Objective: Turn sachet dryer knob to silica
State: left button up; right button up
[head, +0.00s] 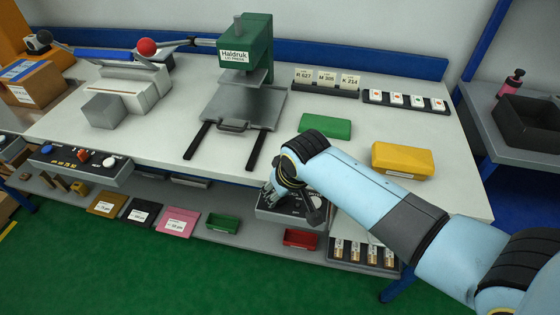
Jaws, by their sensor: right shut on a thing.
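A small grey control box (292,215) with dark markings on its face sits at the front edge of the bench; it appears to be the sachet dryer. My right arm reaches in from the right across the bench. My right gripper (270,192) is at the left part of this box, shut on what appears to be its knob. The fingers and wrist hide most of the knob, and its setting cannot be read. My left gripper is not in view.
A green press (245,50) stands behind on the white bench. A green block (325,126) and a yellow bin (402,160) lie near my arm. Another control panel (80,165) is at the left front. A lower shelf holds a red bin (300,239) and a green bin (223,223).

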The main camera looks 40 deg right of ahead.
dwell(0.3)
jog(key=o, duration=1.2)
jog(key=shift+c, duration=0.2)
jog(key=shift+r, duration=0.15)
jog(key=v, duration=1.1)
jog(key=shift+s+r, duration=0.15)
jog(key=shift+r, duration=0.25)
